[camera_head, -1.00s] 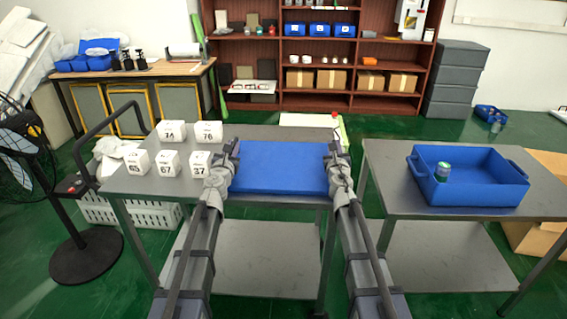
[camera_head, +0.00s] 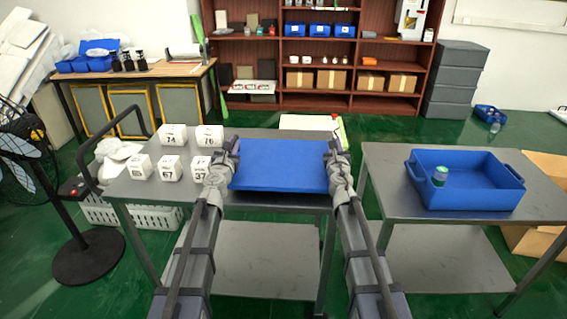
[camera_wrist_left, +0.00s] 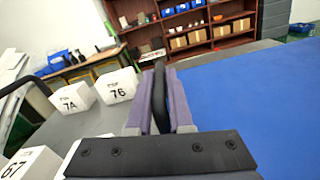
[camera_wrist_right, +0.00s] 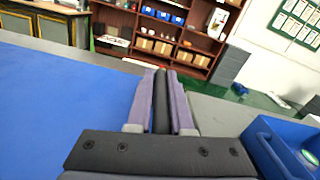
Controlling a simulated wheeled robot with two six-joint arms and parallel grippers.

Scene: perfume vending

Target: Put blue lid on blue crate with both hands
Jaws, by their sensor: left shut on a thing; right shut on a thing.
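The blue lid (camera_head: 280,165) is a flat blue panel held level between my two grippers, over the middle table. It fills the right of the left wrist view (camera_wrist_left: 255,95) and the left of the right wrist view (camera_wrist_right: 60,95). My left gripper (camera_head: 230,158) is shut on its left edge and my right gripper (camera_head: 338,160) on its right edge. In the wrist views, a dark strip shows between each pair of fingers. The blue crate (camera_head: 475,199) stands open on the right-hand table, apart from the lid. A green-capped bottle (camera_head: 440,175) stands inside at its left.
Several white numbered boxes (camera_head: 173,135) stand on the middle table (camera_head: 140,190), left of my left gripper. A gap separates this table from the right-hand table (camera_head: 385,180). A black fan (camera_head: 75,220) stands at the left. Shelves (camera_head: 330,75) line the back.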

